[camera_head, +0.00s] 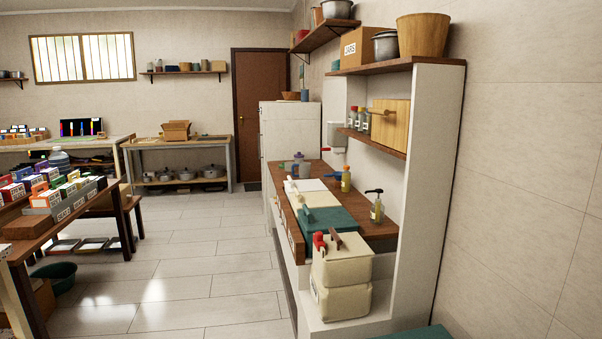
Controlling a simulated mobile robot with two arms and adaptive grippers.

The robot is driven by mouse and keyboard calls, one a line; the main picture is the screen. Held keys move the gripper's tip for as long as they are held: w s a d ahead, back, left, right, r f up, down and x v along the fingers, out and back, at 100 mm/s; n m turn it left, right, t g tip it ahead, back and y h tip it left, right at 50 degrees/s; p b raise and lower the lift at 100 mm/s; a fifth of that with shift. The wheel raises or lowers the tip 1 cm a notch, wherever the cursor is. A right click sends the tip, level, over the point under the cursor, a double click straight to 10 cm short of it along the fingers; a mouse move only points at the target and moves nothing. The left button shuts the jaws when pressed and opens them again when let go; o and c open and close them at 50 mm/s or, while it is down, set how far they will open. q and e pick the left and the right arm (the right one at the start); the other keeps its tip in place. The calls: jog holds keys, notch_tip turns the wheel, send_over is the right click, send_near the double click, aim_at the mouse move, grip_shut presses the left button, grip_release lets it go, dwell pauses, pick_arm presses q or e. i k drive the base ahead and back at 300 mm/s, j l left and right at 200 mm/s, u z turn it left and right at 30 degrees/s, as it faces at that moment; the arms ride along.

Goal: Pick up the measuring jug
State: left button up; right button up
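No measuring jug can be made out with certainty from here. A small bluish, see-through vessel (299,167) stands toward the far end of the wooden counter (379,231); it may be the jug, but it is too small to tell. A clear, bluish, rounded container (58,160) stands by the tables at the left. Neither of my grippers is in view.
The counter also holds a teal box (328,225), a pump bottle (376,207) and a yellow bottle (346,179). Cream containers (341,275) are stacked at its near end. A dark green tub (56,276) is on the floor at left. The tiled floor (190,265) between is clear.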

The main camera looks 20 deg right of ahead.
aim_at(304, 167)
jog(key=i, duration=5.3)
jog(key=i+j+z, duration=0.15)
jog(key=i+z, duration=0.3)
jog(key=i, duration=0.2)
jog(key=i+j+z, duration=0.95)
jog(key=i+j, duration=0.1)
jog(key=i, duration=0.1)
